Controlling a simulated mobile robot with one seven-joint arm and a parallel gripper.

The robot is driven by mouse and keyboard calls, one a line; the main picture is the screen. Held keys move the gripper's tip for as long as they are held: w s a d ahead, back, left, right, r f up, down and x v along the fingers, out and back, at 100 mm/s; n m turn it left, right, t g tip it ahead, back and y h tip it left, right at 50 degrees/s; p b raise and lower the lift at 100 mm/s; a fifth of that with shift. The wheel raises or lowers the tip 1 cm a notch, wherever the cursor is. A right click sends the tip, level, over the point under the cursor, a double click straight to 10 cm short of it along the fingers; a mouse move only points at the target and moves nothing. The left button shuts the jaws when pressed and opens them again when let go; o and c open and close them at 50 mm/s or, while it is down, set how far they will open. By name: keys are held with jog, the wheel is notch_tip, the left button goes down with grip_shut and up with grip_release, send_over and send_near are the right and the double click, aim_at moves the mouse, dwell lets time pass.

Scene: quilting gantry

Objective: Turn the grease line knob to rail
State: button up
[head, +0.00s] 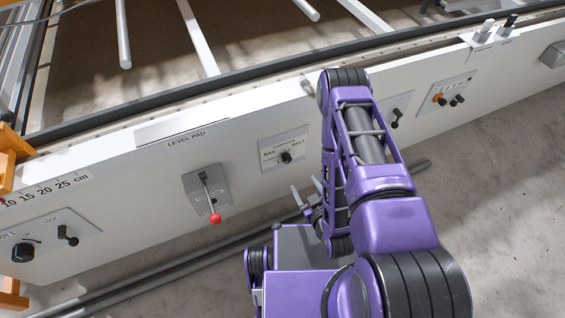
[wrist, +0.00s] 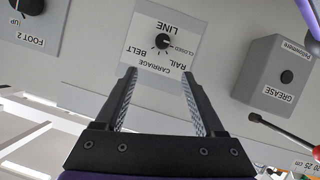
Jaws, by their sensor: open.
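The grease line knob (head: 285,157) is small and black, on a pale plate (head: 268,165) on the white beam. In the wrist view the knob (wrist: 162,41) shows upside down, under the word LINE. Labels CLOSED, RAIL, CARRIAGE and BELT stand around it. Its pale pointer mark appears to face CLOSED. My gripper (wrist: 160,74) is open and empty, its two fingers pointing at the plate, apart from the knob. In the head view my gripper (head: 307,190) is just below and right of the plate.
A grey box labelled GREASE (wrist: 275,90) carries a dark round button. A red-tipped lever (head: 215,218) sticks out left of the plate. A FOOT 2 knob (wrist: 28,6) shows in the wrist view. More controls (head: 447,97) line the beam at right.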

jog(key=b, duration=0.3)
send_near(288, 160)
jog(key=x, duration=0.9)
jog(key=shift+w+a+f, duration=0.1)
jog(key=shift+w+f, duration=0.1)
jog(key=shift+w, duration=0.1)
grip_shut()
